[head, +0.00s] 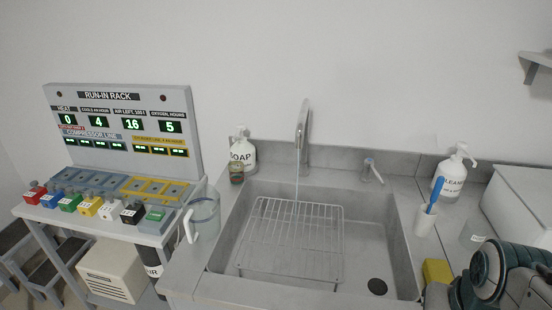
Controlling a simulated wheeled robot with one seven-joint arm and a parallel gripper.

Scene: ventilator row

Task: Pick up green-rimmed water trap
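I cannot make out a green-rimmed water trap for certain. A small jar (237,173) with greenish and reddish-brown colouring stands on the sink's left rim, just in front of the soap bottle; its rim is too small to read clearly. Part of my arm shows at the lower right, by the sink's right side. My gripper's fingertips are not visible.
A steel sink (215,262) holds a wire rack (290,240) under a running tap (302,130). A clear pitcher (203,218) stands at its left. A soap bottle (242,152), a cleaner bottle (452,178), a white cup with a blue brush (425,220) and a yellow sponge (437,271) edge the sink.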

